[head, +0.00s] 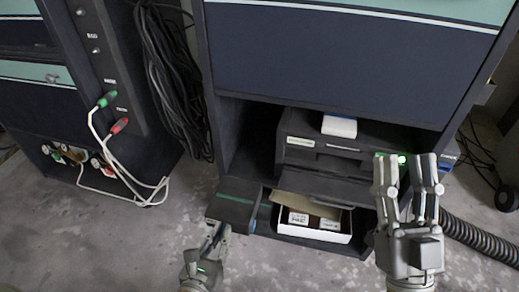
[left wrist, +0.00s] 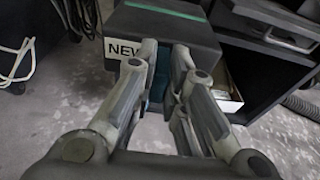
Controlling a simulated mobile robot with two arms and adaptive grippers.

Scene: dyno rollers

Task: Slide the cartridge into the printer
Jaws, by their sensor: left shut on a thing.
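The cartridge (head: 236,199) is a flat black block with a green stripe, in front of the cabinet opening. My left gripper (head: 220,232) is shut on its near end and holds it level. In the left wrist view the cartridge (left wrist: 172,28) fills the top middle, with a white "NEW" label left of the fingers (left wrist: 165,50). The printer (head: 345,135) is dark and sits inside the cabinet, right of and behind the cartridge. Its inner slot cannot be made out. My right gripper (head: 407,163) is open and empty in front of the printer's right end.
A white open box (head: 315,234) with small labelled packs stands below the printer front, right of the cartridge. A white item (head: 339,126) lies on the printer. Black cables (head: 172,80) hang at the left; a ribbed hose (head: 480,240) lies at the right. Floor in front is clear.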

